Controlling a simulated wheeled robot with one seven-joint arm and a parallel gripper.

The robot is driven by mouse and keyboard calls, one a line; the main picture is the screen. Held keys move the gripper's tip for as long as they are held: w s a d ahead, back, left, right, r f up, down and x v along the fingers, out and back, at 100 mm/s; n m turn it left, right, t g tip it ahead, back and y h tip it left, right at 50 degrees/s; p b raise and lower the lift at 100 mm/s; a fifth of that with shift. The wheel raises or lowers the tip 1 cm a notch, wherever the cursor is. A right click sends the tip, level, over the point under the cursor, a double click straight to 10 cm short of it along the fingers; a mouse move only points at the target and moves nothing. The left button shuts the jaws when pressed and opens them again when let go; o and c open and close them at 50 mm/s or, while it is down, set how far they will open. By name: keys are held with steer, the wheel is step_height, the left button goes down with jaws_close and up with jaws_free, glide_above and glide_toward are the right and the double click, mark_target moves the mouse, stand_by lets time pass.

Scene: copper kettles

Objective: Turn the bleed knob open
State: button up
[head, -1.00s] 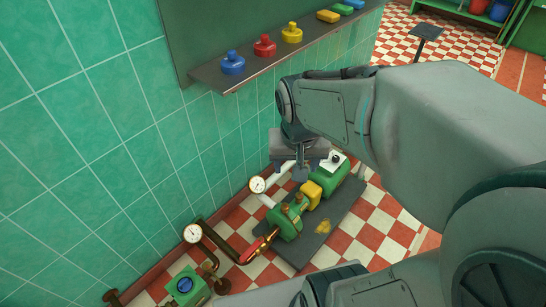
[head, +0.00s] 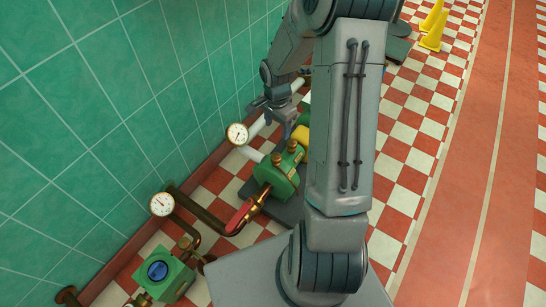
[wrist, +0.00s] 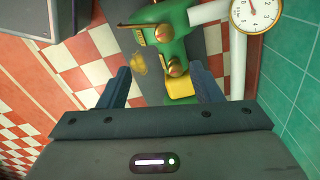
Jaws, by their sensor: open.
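The green pump (head: 277,181) sits low by the wall, with brass fittings on top. One brass knob (head: 277,158) and a second brass knob (head: 292,145) stand on it; I cannot tell for sure which is the bleed knob. In the wrist view a round brass knob (wrist: 176,68) shows between the fingers, nearer the right one. My gripper (wrist: 162,72) is open and empty, its fingers on either side of the view of the pump's top.
A white-faced gauge (head: 237,134) on a white pipe stands close to my gripper. A second gauge (head: 162,204), a red pipe section (head: 246,213) and a green box with a blue top (head: 165,273) are nearer. The tiled wall (head: 110,110) bounds the left.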

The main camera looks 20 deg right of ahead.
mark_target(276, 156)
steer(key=shift+m, duration=0.3)
steer(key=f+b, duration=0.2)
steer(key=f, duration=0.3)
steer(key=f+b, duration=0.2)
steer(key=f, duration=0.4)
steer(key=w+f+b, duration=0.1)
steer(key=f+b, duration=0.2)
steer(key=f, duration=0.2)
steer(key=shift+d+f, duration=0.1)
steer(key=shift+f, duration=0.2)
steer(key=shift+c, duration=0.3)
steer(key=c, duration=0.9)
